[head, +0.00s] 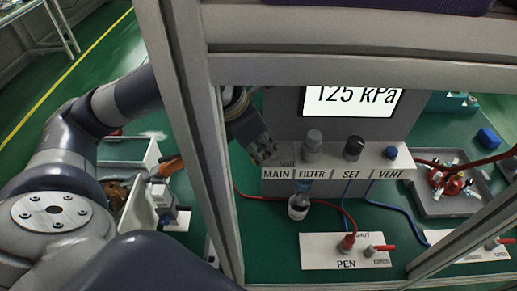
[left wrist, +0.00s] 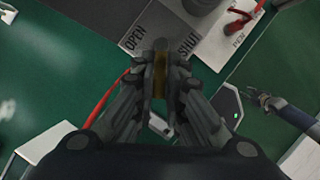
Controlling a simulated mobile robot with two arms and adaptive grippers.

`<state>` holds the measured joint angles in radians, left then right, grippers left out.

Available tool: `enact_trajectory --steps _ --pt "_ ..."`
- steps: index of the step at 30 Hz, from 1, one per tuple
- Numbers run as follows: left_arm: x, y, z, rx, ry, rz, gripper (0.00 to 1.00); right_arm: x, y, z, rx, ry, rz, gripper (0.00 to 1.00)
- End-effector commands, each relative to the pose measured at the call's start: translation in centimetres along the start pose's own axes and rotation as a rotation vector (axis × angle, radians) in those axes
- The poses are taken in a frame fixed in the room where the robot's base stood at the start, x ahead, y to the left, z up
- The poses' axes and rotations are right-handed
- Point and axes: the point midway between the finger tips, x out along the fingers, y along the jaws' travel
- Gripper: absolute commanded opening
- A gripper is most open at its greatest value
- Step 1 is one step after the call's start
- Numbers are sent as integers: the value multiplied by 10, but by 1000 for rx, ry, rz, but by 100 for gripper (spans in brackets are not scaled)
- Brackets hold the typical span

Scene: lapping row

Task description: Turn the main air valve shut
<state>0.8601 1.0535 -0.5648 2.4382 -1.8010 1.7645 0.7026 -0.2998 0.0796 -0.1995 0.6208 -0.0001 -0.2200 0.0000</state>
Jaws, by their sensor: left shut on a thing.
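The air panel (head: 380,167) stands on the green bench with the labels MAIN, FILTER, SET and VENT along its front. My left gripper (head: 265,152) is at the panel's left end, just above the MAIN label (head: 277,174), and hides the main valve in the head view. In the left wrist view my left gripper (left wrist: 160,82) is shut on a yellow-brown handle (left wrist: 160,70), of which only a narrow strip shows between the fingers. The handle lies between the words OPEN (left wrist: 133,40) and SHUT (left wrist: 188,46).
A display (head: 352,100) reads 125 kPa. Grey frame bars (head: 190,100) cross close to my left arm. The filter knob (head: 313,140) and black SET knob (head: 353,147) stand right of the gripper.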

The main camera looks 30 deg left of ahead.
Motion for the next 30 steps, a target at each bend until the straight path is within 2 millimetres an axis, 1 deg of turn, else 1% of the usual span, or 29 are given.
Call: enact_trajectory --steps 1,4,10,21,30 --pt "0 -3 2 -37 -8 17 0 4 -1 0 0 0 -1 32" --pt "0 -7 2 -125 -8 53 0 6 -1 0 1 0 -1 32" --pt "-1 -14 5 -301 -7 126 0 6 -1 0 1 0 -1 32" --pt "-1 -24 12 -618 -6 259 0 -13 -1 -1 0 0 -1 32" --pt "2 -30 16 -810 -6 335 0 -23 -1 -2 0 -1 -1 32"
